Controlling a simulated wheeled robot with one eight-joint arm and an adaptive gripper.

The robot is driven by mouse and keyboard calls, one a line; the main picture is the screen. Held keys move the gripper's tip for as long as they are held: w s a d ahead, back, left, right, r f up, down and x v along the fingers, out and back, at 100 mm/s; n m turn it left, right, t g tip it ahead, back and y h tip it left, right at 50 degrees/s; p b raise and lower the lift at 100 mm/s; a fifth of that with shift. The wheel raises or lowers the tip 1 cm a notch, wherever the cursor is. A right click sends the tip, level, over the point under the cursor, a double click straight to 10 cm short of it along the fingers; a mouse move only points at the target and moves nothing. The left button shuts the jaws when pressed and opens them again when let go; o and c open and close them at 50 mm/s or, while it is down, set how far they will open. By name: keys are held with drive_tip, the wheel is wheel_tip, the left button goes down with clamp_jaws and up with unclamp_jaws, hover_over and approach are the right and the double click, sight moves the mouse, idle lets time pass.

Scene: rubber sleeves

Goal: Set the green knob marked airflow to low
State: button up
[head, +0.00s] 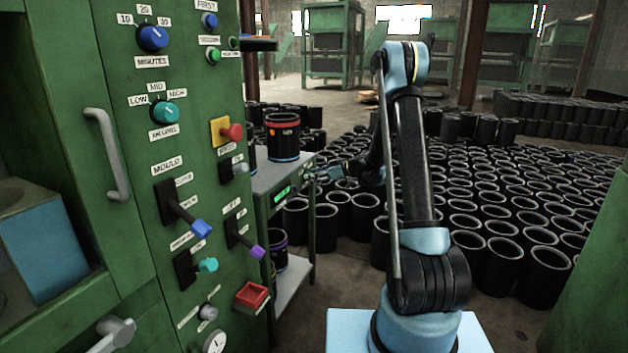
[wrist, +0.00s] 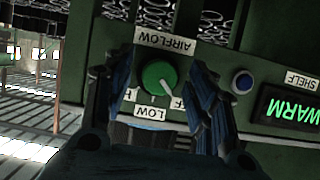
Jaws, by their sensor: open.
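The round green knob (wrist: 157,75) sits on a dark green panel in the wrist view, below the upside-down AIRFLOW label (wrist: 165,42). Its white pointer mark is turned to the lower right, away from the upside-down LOW label (wrist: 150,113) below the knob. Two more labels beside LOW are mostly hidden by my fingers. My gripper (wrist: 161,84) is open, with one finger at each side of the knob; I cannot tell whether they touch it. In the head view my gripper (head: 320,172) is at the front of the grey cart, and the knob is not clear there.
A blue button (wrist: 243,82) and a lit WARM display (wrist: 292,112) are right of the knob. The grey cart (head: 283,172) carries a black sleeve (head: 283,138). A green control cabinet (head: 130,235) stands at left; many black sleeves (head: 480,200) cover the floor at right.

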drive_tip(key=shift+w+a+f, duration=0.1)
drive_tip(key=shift+a, duration=0.1)
drive_tip(key=c, duration=1)
